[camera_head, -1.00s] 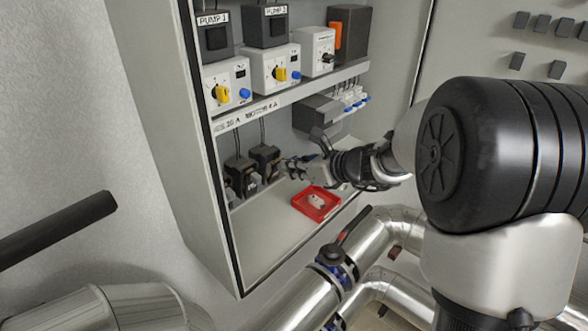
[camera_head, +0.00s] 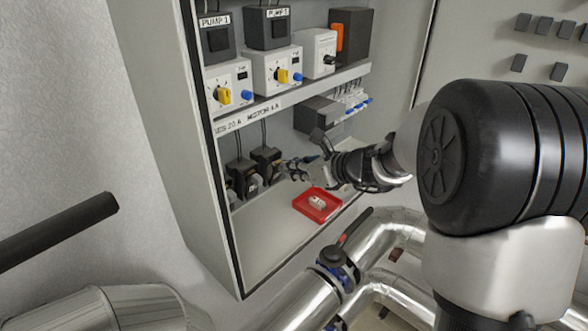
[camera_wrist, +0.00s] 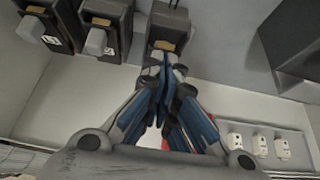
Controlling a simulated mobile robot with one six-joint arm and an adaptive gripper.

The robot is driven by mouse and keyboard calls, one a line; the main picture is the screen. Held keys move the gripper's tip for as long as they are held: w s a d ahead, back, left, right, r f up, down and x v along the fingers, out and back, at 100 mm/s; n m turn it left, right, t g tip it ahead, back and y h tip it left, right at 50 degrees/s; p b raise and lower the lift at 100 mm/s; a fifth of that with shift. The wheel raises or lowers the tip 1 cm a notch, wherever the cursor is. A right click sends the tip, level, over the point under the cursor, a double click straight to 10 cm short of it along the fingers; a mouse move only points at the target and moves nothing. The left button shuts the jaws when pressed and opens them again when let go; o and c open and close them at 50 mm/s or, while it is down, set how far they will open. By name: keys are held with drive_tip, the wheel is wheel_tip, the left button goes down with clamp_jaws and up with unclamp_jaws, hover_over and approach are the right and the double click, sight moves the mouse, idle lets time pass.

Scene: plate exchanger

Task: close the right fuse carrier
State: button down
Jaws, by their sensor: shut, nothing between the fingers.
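The right fuse carrier is in the rightmost black fuse holder (camera_head: 267,160) on the cabinet's back wall. In the wrist view this holder (camera_wrist: 168,22) is at top centre, with a tan strip on its front. My gripper (camera_wrist: 165,62) is shut and empty, with its blue-padded fingertips in front of the lower part of that holder. They hide its lower front, so I cannot tell the carrier's angle or whether the tips touch it. In the head view my gripper (camera_head: 288,168) is just right of the holder.
Two more black holders (camera_wrist: 104,22) with pale grey tabs stand to the left in the wrist view. A red tray (camera_head: 309,214) with pale parts lies on the cabinet floor. A dark grey box (camera_head: 316,114) hangs to the upper right. A shelf edge (camera_head: 290,103) runs above.

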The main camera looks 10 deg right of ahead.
drive_tip(key=shift+r, duration=0.15)
drive_tip(key=s+d+r+p, duration=0.1)
drive_tip(key=s+r+p, duration=0.15)
drive_tip(key=r, duration=0.25)
drive_tip(key=s+d+r+p, duration=0.1)
drive_tip(key=d+r+p, duration=0.15)
drive_tip(key=r, duration=0.25)
drive_tip(key=s+a+f+n+g+h+b, duration=0.15)
drive_tip(key=s+a+f+n+b, duration=0.25)
drive_tip(key=s+f+n+b, duration=0.5)
drive_tip(key=s+a+f+n+g+b, duration=0.35)
drive_tip(key=s+f+n+b, duration=0.45)
drive_tip(key=s, duration=0.3)
drive_tip(key=s+d+f+n+h+b, duration=0.2)
drive_tip(key=s+f+n+b, duration=0.4)
drive_tip(key=f, duration=0.3)
drive_tip(key=s+d+f+n+h+b, duration=0.3)
drive_tip(key=s+d+f+n+b, duration=0.2)
drive_tip(key=s+f+b, duration=0.4)
drive_tip(key=shift+d+f+n+h, duration=0.3)
drive_tip(key=shift+f+n+h, duration=0.1)
drive_tip(key=shift+f, duration=0.3)
drive_tip(key=c, duration=2.4)
unclamp_jaws()
